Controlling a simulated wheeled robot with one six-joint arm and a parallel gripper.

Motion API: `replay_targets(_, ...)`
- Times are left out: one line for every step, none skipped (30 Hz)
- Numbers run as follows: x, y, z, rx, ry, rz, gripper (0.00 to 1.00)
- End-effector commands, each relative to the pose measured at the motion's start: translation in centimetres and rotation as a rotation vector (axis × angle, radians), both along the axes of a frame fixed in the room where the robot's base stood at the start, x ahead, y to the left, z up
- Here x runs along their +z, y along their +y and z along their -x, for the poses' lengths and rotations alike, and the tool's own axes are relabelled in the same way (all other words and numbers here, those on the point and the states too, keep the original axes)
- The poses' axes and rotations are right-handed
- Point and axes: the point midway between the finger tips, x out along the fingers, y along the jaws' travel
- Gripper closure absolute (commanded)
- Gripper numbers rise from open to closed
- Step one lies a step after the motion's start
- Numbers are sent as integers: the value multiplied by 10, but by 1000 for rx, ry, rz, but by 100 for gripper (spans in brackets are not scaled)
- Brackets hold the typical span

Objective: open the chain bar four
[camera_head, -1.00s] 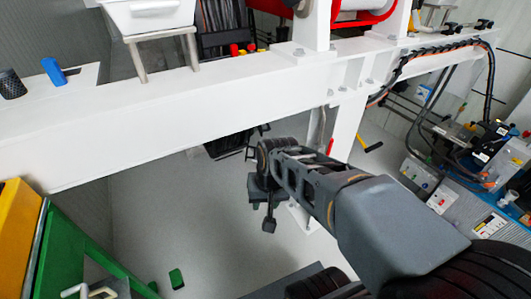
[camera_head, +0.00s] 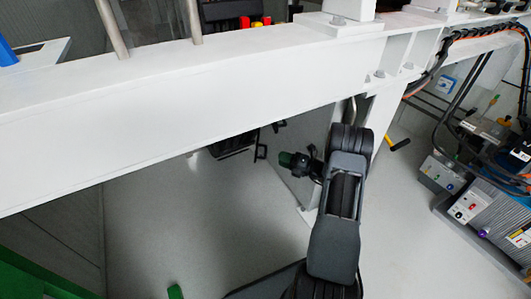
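I cannot pick out a chain bar four for certain in the head view. My gripper (camera_head: 298,162) is small and dark, in front of the white frame's leg and below the long white beam (camera_head: 190,125). A dark green piece shows at its tip; I cannot tell whether it is part of the gripper or something else. The fingers are too small and dark to tell whether they are open or shut. A black bar-like fitting with a yellow end (camera_head: 398,144) is to the right of the leg, apart from my gripper.
A blue machine with grey boxes (camera_head: 465,205) and cables is at the right. A green frame (camera_head: 35,275) is at the lower left. A small green object (camera_head: 175,291) is on the floor. Grey floor (camera_head: 215,225) is clear left of my arm.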

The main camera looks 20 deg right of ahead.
Motion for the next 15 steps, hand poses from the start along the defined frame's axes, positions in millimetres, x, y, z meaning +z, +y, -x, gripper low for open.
replay_targets(-7, -4, -2, -20, 10, -31, 62)
replay_targets(-9, -5, -3, -28, 14, -46, 62)
replay_targets(-10, -4, -6, -36, 16, -60, 62)
replay_targets(-11, -3, -9, -39, 19, -68, 62)
replay_targets(-12, 0, -12, -40, 20, -73, 62)
replay_targets(-12, 3, -17, -41, 21, -78, 62)
replay_targets(-12, 7, -20, -40, 22, -79, 62)
replay_targets(-12, 11, -24, -39, 21, -79, 62)
replay_targets(-12, 15, -29, -38, 22, -78, 62)
replay_targets(-11, 18, -32, -37, 22, -78, 62)
replay_targets(-11, 22, -35, -35, 23, -78, 62)
replay_targets(-10, 25, -39, -36, 22, -79, 62)
replay_targets(-10, 28, -42, -36, 22, -79, 62)
replay_targets(-10, 31, -45, -35, 22, -77, 62)
replay_targets(-9, 33, -48, -36, 22, -76, 62)
